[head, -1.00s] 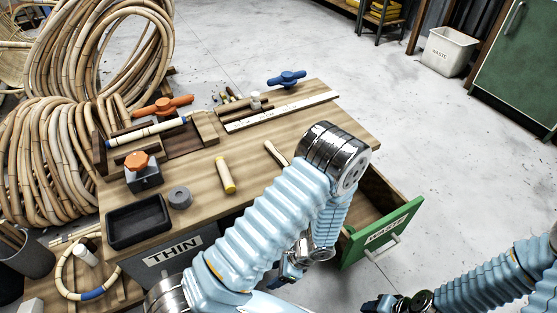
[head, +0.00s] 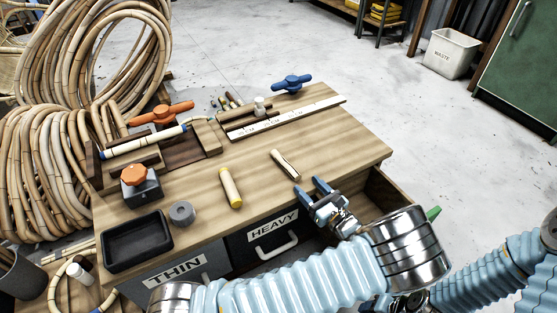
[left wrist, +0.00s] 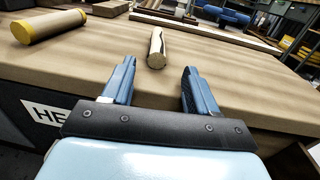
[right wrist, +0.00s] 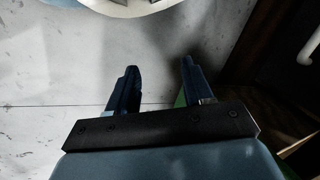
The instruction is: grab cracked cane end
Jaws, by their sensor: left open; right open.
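A short cane piece with a dark, split-looking mark (head: 285,164) lies on the bench top near its front edge. It shows in the left wrist view (left wrist: 157,47) just beyond the fingertips, between them in line. My left gripper (head: 309,187) is open and empty, its blue fingers pointing at the near end of this piece, with no visible grip on it. My right gripper (right wrist: 160,68) is open and empty over the floor, beside a dark drawer interior; in the head view it is mostly hidden by my left arm.
A yellow-ended cane piece (head: 230,188) lies to the left, beside a grey tape roll (head: 182,212) and black tray (head: 138,241). An orange-handled clamp (head: 161,114) and a white ruler strip (head: 285,117) are behind. An open drawer (head: 385,197) sits at the right.

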